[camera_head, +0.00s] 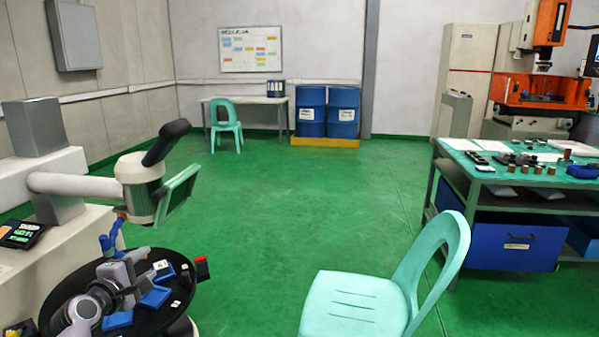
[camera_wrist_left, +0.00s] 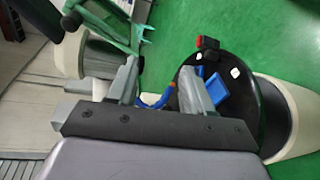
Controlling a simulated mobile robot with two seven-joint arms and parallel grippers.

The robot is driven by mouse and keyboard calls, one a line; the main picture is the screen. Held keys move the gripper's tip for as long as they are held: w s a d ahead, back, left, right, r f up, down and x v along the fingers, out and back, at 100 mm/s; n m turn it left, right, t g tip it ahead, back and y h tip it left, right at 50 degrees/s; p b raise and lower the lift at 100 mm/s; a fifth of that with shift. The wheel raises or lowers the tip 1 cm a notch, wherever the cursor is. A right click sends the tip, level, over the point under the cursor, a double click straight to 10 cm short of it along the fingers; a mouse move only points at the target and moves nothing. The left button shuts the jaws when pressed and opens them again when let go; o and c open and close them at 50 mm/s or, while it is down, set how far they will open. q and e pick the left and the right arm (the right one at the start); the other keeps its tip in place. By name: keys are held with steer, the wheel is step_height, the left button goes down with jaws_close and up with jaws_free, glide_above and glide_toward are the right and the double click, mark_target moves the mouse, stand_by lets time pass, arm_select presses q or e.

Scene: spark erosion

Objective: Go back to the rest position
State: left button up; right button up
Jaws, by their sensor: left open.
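My left gripper (camera_head: 136,270) is low at the left of the head view, over a round black tray (camera_head: 62,291). In the left wrist view its two grey fingers stand apart (camera_wrist_left: 160,88), with nothing held between them. The same tray (camera_wrist_left: 246,110) shows beyond the fingers there, with blue pieces on it. I cannot tell how far the fingers are above the tray. My right gripper is in neither view.
A white machine with a jointed arm (camera_head: 75,185) stands close at left. A pale green chair (camera_head: 350,305) is in front, right of centre. A workbench (camera_head: 460,178) with many small parts stands at right. Blue drums (camera_head: 312,112) are at the back. The green floor between is clear.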

arm_select(q)
steer(key=s+d+f+m+g, duration=0.25)
steer(key=s+f+m, duration=0.35)
steer(key=s+f, duration=0.4)
steer(key=s+d+f+m+g, duration=0.1)
steer(key=s+d+f+m, duration=0.3)
steer(key=s, duration=0.4)
steer(key=s+d+f+m, duration=0.4)
steer(key=s+d+m, duration=0.1)
steer(key=s, duration=0.4)
steer(key=s+d+f+m+g+h, duration=0.1)
steer(key=s+d+f+m, duration=0.3)
steer(key=s+m, duration=0.2)
steer(key=shift+s+d+f+g, duration=0.25)
steer(key=shift+s+g, duration=0.1)
steer(key=shift+s, duration=0.85)
